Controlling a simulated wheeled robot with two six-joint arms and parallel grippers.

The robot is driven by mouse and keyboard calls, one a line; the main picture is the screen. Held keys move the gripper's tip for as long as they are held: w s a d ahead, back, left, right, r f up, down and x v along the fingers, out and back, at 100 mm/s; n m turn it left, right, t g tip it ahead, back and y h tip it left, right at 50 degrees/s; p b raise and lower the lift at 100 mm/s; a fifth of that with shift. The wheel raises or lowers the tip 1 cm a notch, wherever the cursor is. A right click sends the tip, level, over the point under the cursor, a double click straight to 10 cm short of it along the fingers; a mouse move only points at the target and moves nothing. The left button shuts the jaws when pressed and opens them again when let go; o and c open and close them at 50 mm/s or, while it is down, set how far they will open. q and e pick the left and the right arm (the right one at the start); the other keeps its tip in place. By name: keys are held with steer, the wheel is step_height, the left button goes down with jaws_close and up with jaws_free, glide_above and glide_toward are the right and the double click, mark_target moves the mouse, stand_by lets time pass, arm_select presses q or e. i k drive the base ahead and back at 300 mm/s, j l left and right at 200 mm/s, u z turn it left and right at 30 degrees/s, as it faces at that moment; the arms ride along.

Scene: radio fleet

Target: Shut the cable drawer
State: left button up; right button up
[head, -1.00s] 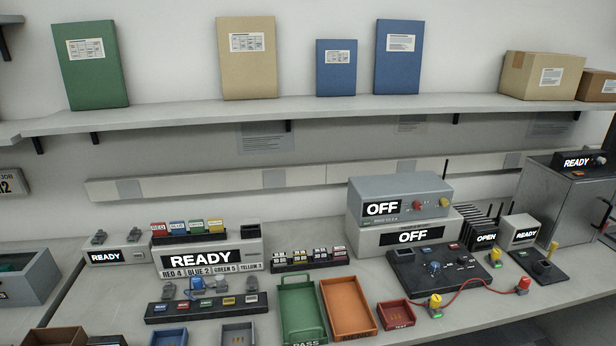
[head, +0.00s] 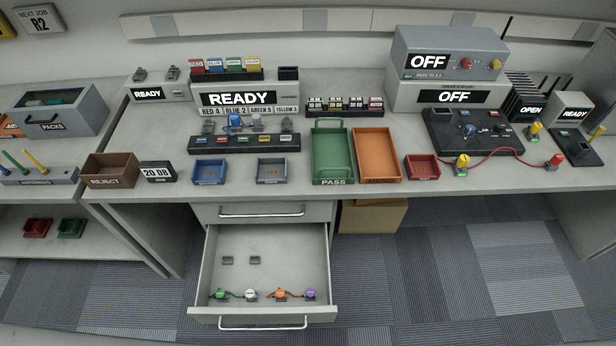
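The cable drawer (head: 264,318) is a light grey drawer under the bench, pulled well out toward me. A silver bar handle (head: 263,327) runs along its front. Inside lie several cables with green, white, orange and purple ends (head: 280,293) near the front, and two small dark grey pieces (head: 240,260) farther back. A second drawer front (head: 262,212) with its own bar handle sits above it, flush under the bench top. Neither of my grippers shows in the head view.
The bench top holds a green PASS tray (head: 333,181), an orange tray (head: 377,155), a brown REJECT bin (head: 110,170) and radio units marked OFF. A cardboard box (head: 372,216) stands under the bench right of the drawer. The carpeted floor (head: 440,285) to the right is clear.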

mark_target(295, 257)
steer(key=k+u, duration=0.3)
steer(key=k, duration=0.15)
steer(key=k+u, duration=0.3)
steer(key=k, duration=0.15)
